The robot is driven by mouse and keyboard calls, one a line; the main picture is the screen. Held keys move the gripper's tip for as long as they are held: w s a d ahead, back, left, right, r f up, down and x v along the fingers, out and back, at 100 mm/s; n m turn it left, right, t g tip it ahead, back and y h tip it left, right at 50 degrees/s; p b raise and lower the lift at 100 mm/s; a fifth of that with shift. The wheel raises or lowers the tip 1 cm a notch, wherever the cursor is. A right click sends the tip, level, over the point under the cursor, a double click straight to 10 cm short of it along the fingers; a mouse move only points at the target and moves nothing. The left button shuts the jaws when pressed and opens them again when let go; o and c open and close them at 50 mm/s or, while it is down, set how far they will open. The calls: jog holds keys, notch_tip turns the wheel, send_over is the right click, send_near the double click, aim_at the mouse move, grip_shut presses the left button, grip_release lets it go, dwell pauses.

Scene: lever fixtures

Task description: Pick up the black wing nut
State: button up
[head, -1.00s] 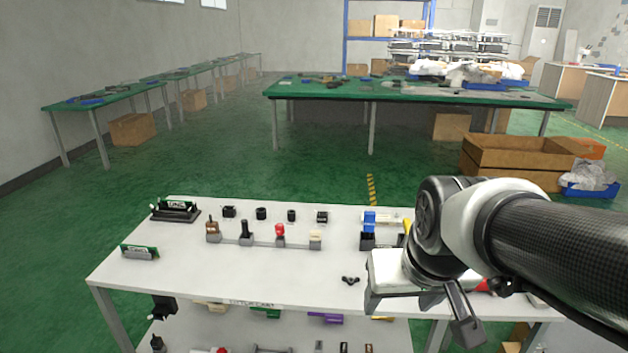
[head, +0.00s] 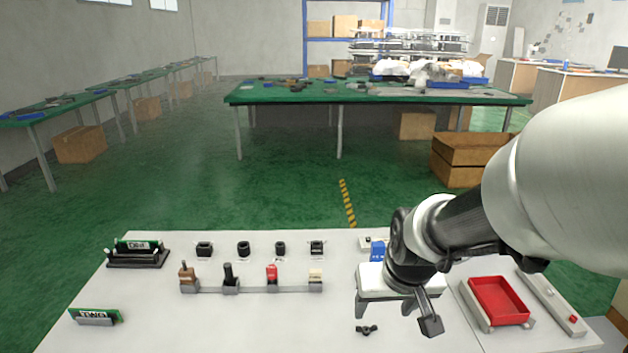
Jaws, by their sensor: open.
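The black wing nut (head: 367,329) lies on the white tabletop (head: 250,325) near the front edge of the head view. It is small, dark and fully visible, with bare table around it. My gripper (head: 393,318) is above the table, up and to the right of the wing nut, with its white body and two fingers pointing down. The fingers are apart, with nothing between them. The left finger appears just above the wing nut in the picture. The gap in height between them is hard to judge.
A rail of levers (head: 250,288) stands left of my gripper, with several black parts behind it. A blue block (head: 377,251) is close behind my gripper. A red tray (head: 498,300) sits to the right. The front left tabletop is mostly clear.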

jog(key=b, duration=0.2)
send_near(366, 329)
jog(key=shift+d+f, duration=0.35)
jog(key=shift+f, duration=0.55)
jog(key=x, duration=0.1)
jog(key=b+x, duration=0.1)
jog(key=x, duration=0.1)
jog(key=b+x, duration=0.1)
jog(key=x, duration=0.1)
jog(key=shift+w+a+f, duration=0.1)
jog(key=shift+w+a, duration=0.25)
jog(key=shift+w, duration=0.05)
jog(key=c, duration=1.1)
